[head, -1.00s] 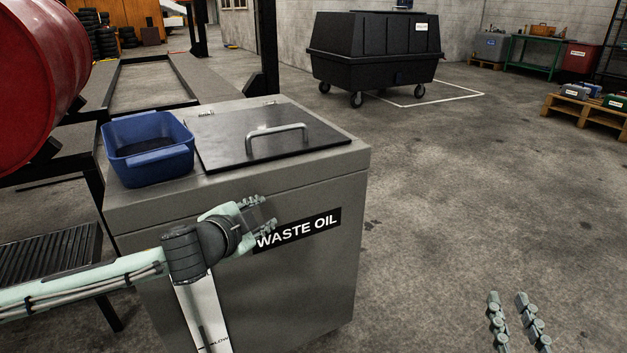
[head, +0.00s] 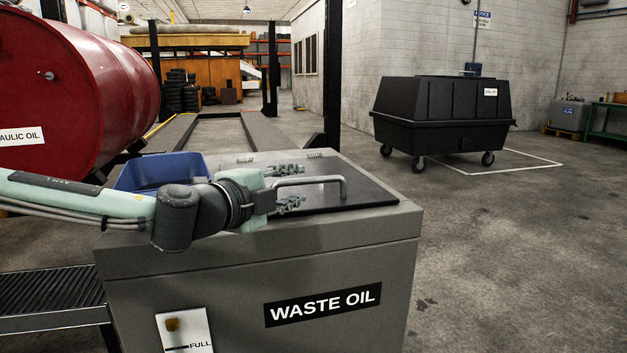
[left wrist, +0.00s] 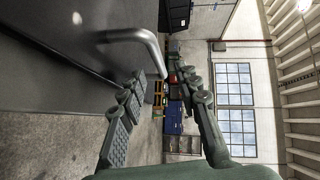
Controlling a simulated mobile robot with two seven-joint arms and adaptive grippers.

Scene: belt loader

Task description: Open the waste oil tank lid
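The grey waste oil tank (head: 240,270) stands in front of me with a "WASTE OIL" label on its front. Its flat dark lid (head: 372,195) lies closed on top. A bent metal handle (head: 340,180) stands up from the lid and also shows in the left wrist view (left wrist: 148,42). My left gripper (head: 293,186) is above the tank top at the left part of the handle, fingers pointing right. In the left wrist view, the fingers (left wrist: 166,84) are spread apart, and one handle leg appears in the gap between the tips. I cannot tell contact. My right gripper is out of view.
A blue tray (head: 160,170) sits on the tank's left part, partly hidden by my left arm. A black wheeled bin (head: 440,115) is on the floor behind right. The floor right of the tank is clear.

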